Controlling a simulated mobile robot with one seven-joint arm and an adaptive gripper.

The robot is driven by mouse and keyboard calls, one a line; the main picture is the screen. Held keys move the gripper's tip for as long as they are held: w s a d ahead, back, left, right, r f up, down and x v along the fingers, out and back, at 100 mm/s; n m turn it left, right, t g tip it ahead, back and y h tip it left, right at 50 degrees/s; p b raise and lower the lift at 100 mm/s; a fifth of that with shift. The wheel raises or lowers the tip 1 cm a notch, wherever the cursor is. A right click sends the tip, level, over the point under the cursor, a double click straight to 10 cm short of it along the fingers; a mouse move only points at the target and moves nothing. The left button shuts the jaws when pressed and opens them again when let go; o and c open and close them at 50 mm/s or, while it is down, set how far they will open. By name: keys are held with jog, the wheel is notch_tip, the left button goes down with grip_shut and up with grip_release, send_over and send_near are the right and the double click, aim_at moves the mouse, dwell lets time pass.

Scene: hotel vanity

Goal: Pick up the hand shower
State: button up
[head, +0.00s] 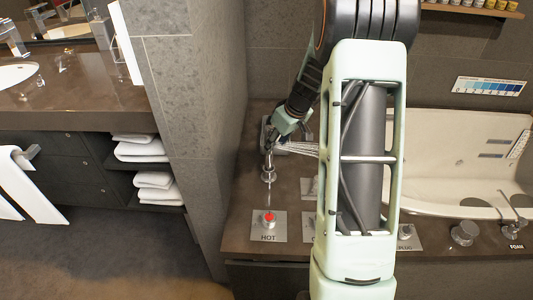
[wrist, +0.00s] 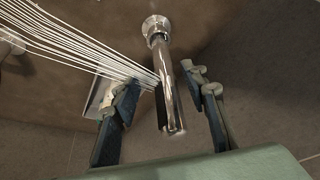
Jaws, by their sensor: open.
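The hand shower is a chrome cylinder (wrist: 170,95) in the wrist view, standing on a round chrome base (wrist: 155,27). In the head view its round base (head: 268,174) sits on the brown tub ledge, and the upper part is largely hidden by my gripper. Thin white streams, like water, run beside it in both views. My gripper (wrist: 166,82) is open, with one finger on each side of the chrome cylinder. A gap shows at the right finger; contact at the left finger cannot be told. In the head view my gripper (head: 282,128) is above the ledge.
A red-topped knob (head: 269,219) on a plate marked HOT stands in front on the ledge. The white bathtub (head: 460,155) is right, with another round knob (head: 464,233) on its front ledge. A grey tiled wall (head: 200,100) is close on the left. My arm hides the middle ledge.

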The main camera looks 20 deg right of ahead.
jog(key=b+x, duration=0.1)
jog(key=x, duration=0.6)
jog(key=shift+w+a+f, duration=0.1)
jog(key=shift+w+a, duration=0.05)
jog(key=shift+a, duration=0.05)
jog(key=shift+c, duration=0.6)
grip_shut()
